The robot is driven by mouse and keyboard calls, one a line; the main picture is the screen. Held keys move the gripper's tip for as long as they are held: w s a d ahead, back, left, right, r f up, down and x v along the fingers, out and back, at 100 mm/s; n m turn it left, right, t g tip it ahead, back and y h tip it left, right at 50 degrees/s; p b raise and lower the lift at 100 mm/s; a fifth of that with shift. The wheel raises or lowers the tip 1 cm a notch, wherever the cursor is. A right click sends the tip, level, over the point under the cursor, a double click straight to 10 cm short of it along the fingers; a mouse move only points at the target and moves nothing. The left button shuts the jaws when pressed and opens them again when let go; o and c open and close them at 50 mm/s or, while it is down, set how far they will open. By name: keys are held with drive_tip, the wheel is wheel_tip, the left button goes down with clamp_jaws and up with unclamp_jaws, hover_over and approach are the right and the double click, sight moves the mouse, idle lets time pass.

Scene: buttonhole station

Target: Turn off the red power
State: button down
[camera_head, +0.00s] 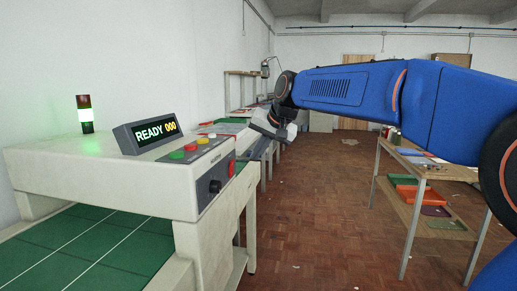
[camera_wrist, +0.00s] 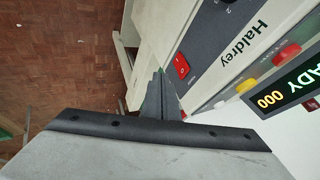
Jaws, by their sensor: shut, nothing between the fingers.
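The red power switch (camera_head: 231,168) is a small red rocker on the dark front panel of the white console, at its right end. It also shows in the wrist view (camera_wrist: 182,67), with white marks on its face, just right of my fingertips. My gripper (camera_wrist: 159,74) is shut and empty, its fingers pointing toward the console edge near the switch. In the head view my gripper (camera_head: 268,124) appears to the right of the console. Contact with the switch cannot be seen. Whether the rocker is tilted on or off is too small to tell.
The display (camera_head: 148,133) reads READY 000, and the lamp post (camera_head: 85,114) glows white-green. A wooden table (camera_head: 425,168) stands right, with open floor between.

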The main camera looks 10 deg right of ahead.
sight(233, 162)
drive_tip(key=w+a+f, duration=0.3)
drive_tip(key=w+a, duration=0.1)
drive_tip(key=a, duration=0.1)
drive_tip(key=shift+w+a+f, duration=0.15)
drive_tip(key=shift+a+f, duration=0.05)
drive_tip(key=shift+f, duration=0.2)
drive_tip(key=shift+w+a+r, duration=0.1)
drive_tip(key=shift+a+r, duration=0.05)
drive_tip(key=shift+a, duration=0.15)
drive_tip(key=shift+r, duration=0.15)
drive_tip(key=shift+r, duration=0.65)
